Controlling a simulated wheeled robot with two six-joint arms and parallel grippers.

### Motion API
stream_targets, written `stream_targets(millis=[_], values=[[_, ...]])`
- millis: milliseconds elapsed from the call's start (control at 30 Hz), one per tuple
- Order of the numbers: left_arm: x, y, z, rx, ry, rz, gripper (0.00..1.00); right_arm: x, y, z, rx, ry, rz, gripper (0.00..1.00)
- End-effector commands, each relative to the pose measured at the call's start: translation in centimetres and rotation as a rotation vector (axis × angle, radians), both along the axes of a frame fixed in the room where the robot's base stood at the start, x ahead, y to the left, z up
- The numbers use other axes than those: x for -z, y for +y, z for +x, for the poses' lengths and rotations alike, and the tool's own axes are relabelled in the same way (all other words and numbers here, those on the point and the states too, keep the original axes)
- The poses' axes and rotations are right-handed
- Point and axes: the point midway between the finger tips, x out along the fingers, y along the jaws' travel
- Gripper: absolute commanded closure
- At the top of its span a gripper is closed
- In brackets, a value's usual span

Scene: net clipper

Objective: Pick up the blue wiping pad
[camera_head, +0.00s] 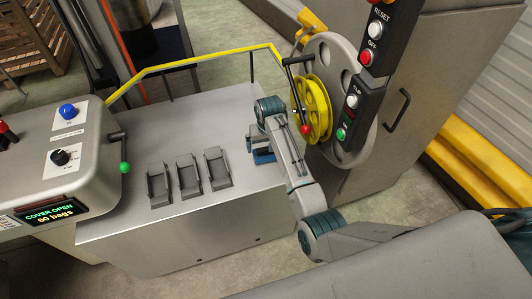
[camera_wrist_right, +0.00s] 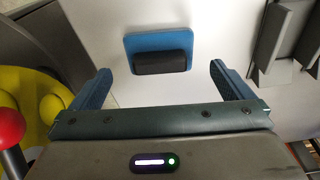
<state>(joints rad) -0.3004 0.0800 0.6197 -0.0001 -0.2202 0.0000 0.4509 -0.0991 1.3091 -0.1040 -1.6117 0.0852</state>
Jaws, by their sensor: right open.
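The blue wiping pad (camera_wrist_right: 160,45) lies on the light machine top in the right wrist view, with its dark block-shaped handle on it. In the head view a small blue part of the pad (camera_head: 264,157) shows beside my right arm; the rest is hidden. My right gripper (camera_wrist_right: 160,73) is open, with its fingers spread wide to either side of the pad's width. The pad is ahead of the fingertips, and nothing is between the fingers. In the head view my right gripper is mostly hidden by its own wrist. My left gripper is not in view.
Several grey clips or holders (camera_head: 187,175) stand on the machine top (camera_head: 160,222) left of the pad. A yellow rail (camera_head: 205,62) runs along the back edge.

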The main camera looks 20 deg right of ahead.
Motion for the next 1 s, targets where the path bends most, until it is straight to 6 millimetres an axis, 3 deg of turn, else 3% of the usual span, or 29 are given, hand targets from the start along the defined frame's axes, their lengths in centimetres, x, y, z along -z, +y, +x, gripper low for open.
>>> stream_targets(millis=[400,667,867,1000], values=[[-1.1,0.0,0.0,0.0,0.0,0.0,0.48,4.4,-0.2,1.4,0.001,0.002,0.0,0.0],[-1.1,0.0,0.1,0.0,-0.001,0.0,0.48,4.7,-0.2,1.5,0.001,-0.001,0.0,0.0],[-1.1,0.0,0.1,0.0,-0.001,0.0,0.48,4.7,-0.2,1.5,0.001,0.0,0.0,0.35],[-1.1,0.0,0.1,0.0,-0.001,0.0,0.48,4.6,-0.2,1.5,0.0,0.0,0.0,0.37]])
